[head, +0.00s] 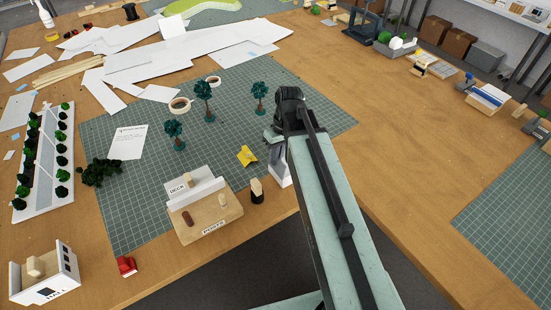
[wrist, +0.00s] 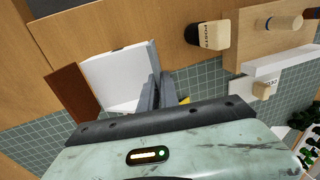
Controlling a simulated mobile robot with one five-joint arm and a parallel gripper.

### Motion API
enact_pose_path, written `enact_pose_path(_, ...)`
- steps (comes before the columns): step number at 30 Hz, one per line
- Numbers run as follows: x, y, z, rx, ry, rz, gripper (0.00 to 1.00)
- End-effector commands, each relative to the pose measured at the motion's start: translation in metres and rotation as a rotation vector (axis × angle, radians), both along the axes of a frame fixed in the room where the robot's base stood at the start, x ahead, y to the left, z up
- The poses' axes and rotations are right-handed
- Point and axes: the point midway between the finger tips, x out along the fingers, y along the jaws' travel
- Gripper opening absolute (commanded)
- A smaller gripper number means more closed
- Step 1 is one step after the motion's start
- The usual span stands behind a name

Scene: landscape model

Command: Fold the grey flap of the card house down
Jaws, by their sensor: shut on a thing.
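The card house (head: 281,178) is a small white card piece near the table's front edge, mostly behind my arm in the head view. In the wrist view the white card house (wrist: 122,72) shows as an open shape with pale walls. A brown panel (wrist: 75,92) lies beside it. My gripper (wrist: 156,88) has its dark fingers close together at the right side of the card, shut on the flap. The grey flap itself is mostly hidden between and behind the fingers. In the head view my gripper (head: 280,155) points down onto the house.
A yellow piece (head: 247,156) lies just left of the house. Small trees (head: 260,97) stand behind on the green mat. The bare table (head: 400,130) to the right is free.

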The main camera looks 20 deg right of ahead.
Motion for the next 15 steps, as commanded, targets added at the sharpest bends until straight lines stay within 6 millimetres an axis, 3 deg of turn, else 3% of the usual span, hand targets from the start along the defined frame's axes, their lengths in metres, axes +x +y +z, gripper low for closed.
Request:
enact_pose_path(7, 0.009, -0.018, -0.012, 0.266, 0.085, -0.005, 0.0)
enact_pose_path(15, 0.006, -0.019, -0.006, 0.331, 0.107, 0.002, 0.0)
